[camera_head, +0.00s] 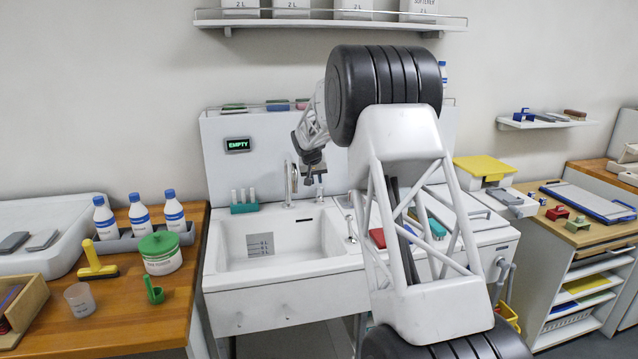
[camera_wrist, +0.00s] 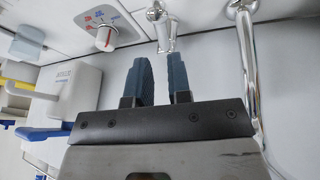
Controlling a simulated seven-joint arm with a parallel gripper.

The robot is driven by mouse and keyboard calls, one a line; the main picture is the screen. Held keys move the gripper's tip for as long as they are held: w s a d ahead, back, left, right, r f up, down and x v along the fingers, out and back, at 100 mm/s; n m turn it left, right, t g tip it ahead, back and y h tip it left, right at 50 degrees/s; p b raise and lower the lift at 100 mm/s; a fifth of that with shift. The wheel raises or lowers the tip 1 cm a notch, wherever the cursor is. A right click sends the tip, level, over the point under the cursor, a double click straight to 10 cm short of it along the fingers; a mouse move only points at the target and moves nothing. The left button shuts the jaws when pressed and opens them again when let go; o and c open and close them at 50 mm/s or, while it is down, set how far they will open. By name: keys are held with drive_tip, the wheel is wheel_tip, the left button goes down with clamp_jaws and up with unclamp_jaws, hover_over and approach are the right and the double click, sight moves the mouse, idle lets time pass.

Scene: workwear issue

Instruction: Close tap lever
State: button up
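The chrome tap lever (camera_wrist: 163,30) shows in the wrist view just ahead of my fingertips, as a short upright piece with a rounded top. In the head view, the lever (camera_head: 320,190) is small, below my gripper and right of the curved tap spout (camera_head: 290,182). My gripper (camera_wrist: 160,75) has two blue fingers with a clear gap between them, and nothing is held. The lever's lower end lies near the gap; I cannot tell whether a finger touches it. In the head view my gripper (camera_head: 314,174) hangs over the sink's back edge.
The white sink (camera_head: 285,262) looks empty. A display (camera_head: 237,145) on the splashback reads EMPTY. A teal holder (camera_head: 244,207) stands left of the spout.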

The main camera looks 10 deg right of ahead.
drive_tip(key=shift+d, duration=0.2)
drive_tip(key=shift+c, duration=1.1)
drive_tip(key=shift+s+d+r, duration=0.1)
drive_tip(key=shift+s+d, duration=0.05)
drive_tip(key=shift+d, duration=0.15)
clamp_jaws()
drive_tip(key=s+d+r+y, duration=0.2)
drive_tip(key=d+r+y, duration=0.3)
drive_tip(key=d, duration=0.4)
drive_tip(key=shift+r+t+y, duration=0.15)
drive_tip(key=shift+t+y, duration=0.15)
drive_tip(key=shift+s, duration=0.1)
